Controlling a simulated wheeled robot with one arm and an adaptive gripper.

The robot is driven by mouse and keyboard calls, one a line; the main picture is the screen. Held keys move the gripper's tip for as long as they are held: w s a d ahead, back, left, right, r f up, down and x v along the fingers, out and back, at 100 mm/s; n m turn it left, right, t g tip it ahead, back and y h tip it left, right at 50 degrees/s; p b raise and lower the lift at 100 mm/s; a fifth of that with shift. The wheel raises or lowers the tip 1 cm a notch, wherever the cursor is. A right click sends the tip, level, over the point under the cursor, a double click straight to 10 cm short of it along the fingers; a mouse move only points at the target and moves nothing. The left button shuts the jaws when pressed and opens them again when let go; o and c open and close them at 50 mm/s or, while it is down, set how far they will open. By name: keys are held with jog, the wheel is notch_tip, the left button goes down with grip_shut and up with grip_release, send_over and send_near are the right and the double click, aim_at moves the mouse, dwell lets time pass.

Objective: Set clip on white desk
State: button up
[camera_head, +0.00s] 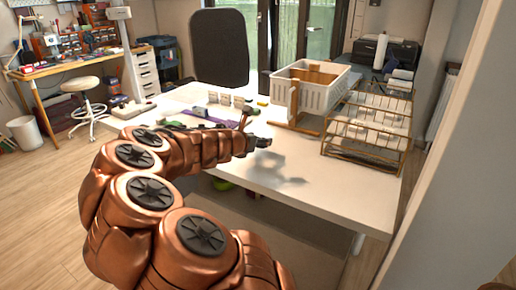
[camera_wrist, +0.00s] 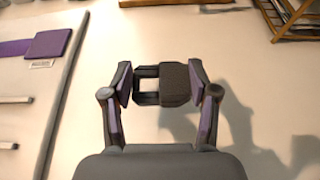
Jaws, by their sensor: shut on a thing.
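My gripper (camera_wrist: 160,86) is shut on a dark grey clip (camera_wrist: 176,84) in the wrist view. The clip sits between the two fingertips, with an open frame part on its left. The gripper also shows in the head view (camera_head: 262,142), over the front middle of the white desk (camera_head: 330,185). The gripper and clip cast a shadow on the desk to the right, apart from them, so they seem to be above the surface. In the head view the clip is small and dark at the end of my arm.
A white basket (camera_head: 305,95) on a wooden stand and a gold wire rack (camera_head: 370,128) stand on the desk's right. A board with purple parts (camera_wrist: 48,44) lies left of the gripper. The desk's front right is clear.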

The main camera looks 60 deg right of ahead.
jog(key=shift+f+b, duration=0.3)
jog(key=shift+f, duration=1.1)
jog(key=shift+f, duration=0.15)
jog(key=o, duration=0.7)
jog(key=shift+o, duration=0.2)
jog(key=shift+a+r, duration=0.1)
jog(key=shift+r, duration=0.15)
jog(key=shift+p+v, duration=0.8)
jog(key=shift+v, duration=5.15)
jog(key=shift+w, duration=0.1)
